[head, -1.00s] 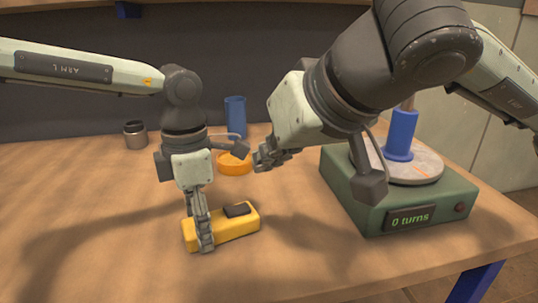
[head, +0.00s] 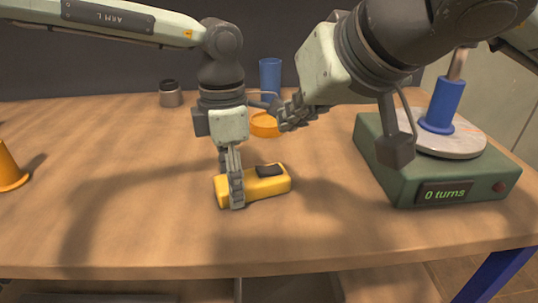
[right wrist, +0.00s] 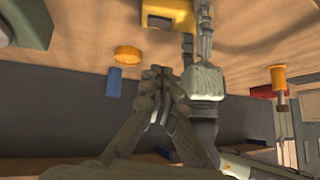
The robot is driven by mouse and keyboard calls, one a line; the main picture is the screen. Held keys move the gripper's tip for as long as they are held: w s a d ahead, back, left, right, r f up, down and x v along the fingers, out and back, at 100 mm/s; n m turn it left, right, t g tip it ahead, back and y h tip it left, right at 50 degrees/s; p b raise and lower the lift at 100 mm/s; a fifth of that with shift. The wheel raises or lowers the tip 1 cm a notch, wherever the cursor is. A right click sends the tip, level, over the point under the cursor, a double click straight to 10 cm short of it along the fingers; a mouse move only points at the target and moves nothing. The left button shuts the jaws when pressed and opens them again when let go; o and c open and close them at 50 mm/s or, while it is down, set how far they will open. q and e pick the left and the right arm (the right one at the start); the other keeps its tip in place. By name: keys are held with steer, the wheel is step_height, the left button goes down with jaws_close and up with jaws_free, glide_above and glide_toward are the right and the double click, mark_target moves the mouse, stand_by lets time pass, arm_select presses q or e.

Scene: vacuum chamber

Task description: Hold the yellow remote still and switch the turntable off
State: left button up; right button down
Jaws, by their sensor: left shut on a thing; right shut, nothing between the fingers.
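The yellow remote (head: 262,189) lies on the table with a black button (head: 269,171) on its top face. It also shows upside down in the right wrist view (right wrist: 181,21). My left gripper (head: 237,200) points down and is shut on the remote's left part. My right gripper (head: 286,122) is shut and empty, in the air above and behind the remote, apart from it. The turntable (head: 385,165) is a green box with a grey disc and a display reading "0 turns". Whether the disc turns cannot be told.
A blue cylinder (head: 442,103) stands on the disc. Behind the remote are an orange dish (head: 264,126), a blue cup (head: 270,76) and a metal jar (head: 171,96). An orange cone (head: 8,168) stands at far left. The table's front is clear.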

glide_above(262, 166)
steer(key=s+d, duration=0.1)
steer(key=s, duration=0.1)
step_height(262, 166, down, 6)
steer(key=shift+d+f, duration=0.1)
steer(key=shift+d, duration=0.05)
step_height(262, 166, down, 3)
steer(key=shift+w+r, duration=0.1)
steer(key=shift+r, duration=0.1)
steer(key=shift+a+f, duration=0.25)
steer(key=shift+f, duration=0.5)
steer(key=shift+a+f, duration=0.15)
steer(key=shift+f, duration=0.2)
